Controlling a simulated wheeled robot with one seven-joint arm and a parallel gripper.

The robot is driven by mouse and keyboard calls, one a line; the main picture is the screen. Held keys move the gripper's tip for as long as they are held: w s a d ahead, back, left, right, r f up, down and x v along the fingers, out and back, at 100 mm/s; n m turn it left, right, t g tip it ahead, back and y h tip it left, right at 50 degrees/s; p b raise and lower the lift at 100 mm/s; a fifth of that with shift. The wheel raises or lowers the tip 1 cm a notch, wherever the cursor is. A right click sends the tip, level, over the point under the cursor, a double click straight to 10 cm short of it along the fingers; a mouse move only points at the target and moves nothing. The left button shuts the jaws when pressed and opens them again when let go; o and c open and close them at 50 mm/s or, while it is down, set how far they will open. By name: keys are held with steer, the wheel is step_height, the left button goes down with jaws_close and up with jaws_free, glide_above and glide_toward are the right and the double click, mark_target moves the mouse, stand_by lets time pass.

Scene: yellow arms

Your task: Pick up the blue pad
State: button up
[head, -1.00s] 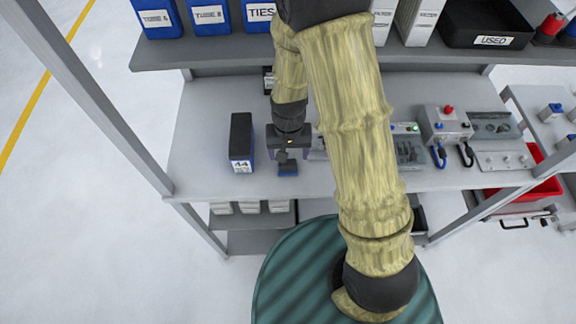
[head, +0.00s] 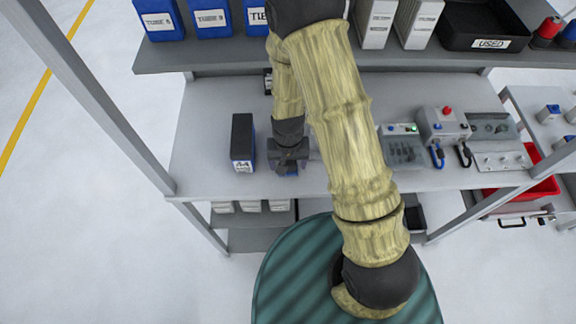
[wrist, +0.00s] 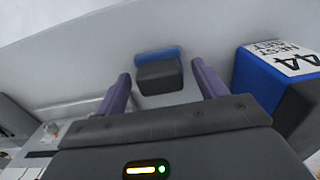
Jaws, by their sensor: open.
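The blue pad (wrist: 157,55) shows in the wrist view as a small block with a blue part and a dark grey part, lying on the grey bench. My gripper (wrist: 162,82) is open, one purple finger on each side. The pad appears in line with the gap, around and just beyond the fingertips; I cannot tell how deep it sits between them. No finger visibly touches it. In the head view my gripper (head: 288,164) is low over the bench and mostly hides the pad.
Devices with buttons and cables (head: 445,128) stand on the bench at right. A shelf with bins (head: 210,55) hangs above the back.

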mark_target(289, 162)
steer(key=c, duration=1.1)
steer(key=shift+r, duration=0.15)
step_height(289, 162, up, 10)
steer(key=shift+f+b, duration=0.1)
steer(key=shift+b, duration=0.75)
steer(key=o, duration=0.3)
steer(key=shift+c, duration=0.8)
steer(key=shift+d, duration=0.1)
